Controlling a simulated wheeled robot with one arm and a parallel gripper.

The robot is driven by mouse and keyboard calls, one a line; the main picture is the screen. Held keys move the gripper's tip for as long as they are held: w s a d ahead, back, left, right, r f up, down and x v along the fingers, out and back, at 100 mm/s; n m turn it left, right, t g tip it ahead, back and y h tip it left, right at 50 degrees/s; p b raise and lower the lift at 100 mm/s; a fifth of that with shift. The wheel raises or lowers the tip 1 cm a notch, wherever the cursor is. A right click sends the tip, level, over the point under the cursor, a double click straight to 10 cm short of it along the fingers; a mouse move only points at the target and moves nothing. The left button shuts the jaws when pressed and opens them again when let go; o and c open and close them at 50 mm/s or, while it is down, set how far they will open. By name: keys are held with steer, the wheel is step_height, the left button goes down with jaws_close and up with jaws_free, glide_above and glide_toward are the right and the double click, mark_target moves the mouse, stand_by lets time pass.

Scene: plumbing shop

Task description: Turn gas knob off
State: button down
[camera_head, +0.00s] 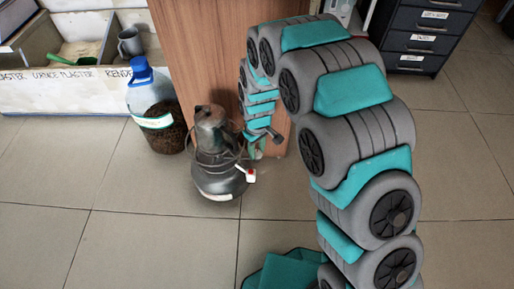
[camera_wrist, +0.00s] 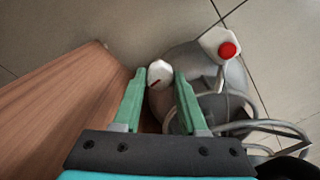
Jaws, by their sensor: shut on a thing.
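The gas knob (camera_wrist: 160,72) is a small white cap with a dark red mark, seen between my fingertips in the wrist view. It is beside a grey metal tank-like body (camera_head: 218,181) with looped hoses, standing on the floor by a wooden panel. My gripper (camera_wrist: 158,83) has its green fingers on both sides of the knob and is shut on it. In the head view my gripper (camera_head: 256,148) is at the right side of the grey body. I cannot make out the knob there. The knob's underside is hidden.
A white piece with a red button (camera_wrist: 228,50) sits on the grey body's side. Grey hoses (camera_wrist: 235,105) loop close to my right finger. The wooden panel (camera_wrist: 65,105) is close on the left. A blue-capped bottle (camera_head: 153,108) stands left; the front floor is clear.

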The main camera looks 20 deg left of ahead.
mark_target(257, 152)
steer(key=shift+c, duration=2.2)
jaws_free()
steer(key=shift+r, duration=0.1)
step_height(257, 152, up, 7)
steer(key=shift+a+f+p, duration=0.1)
steer(key=shift+f+p, duration=0.1)
steer(key=shift+p, duration=0.15)
steer(key=shift+r, duration=0.5)
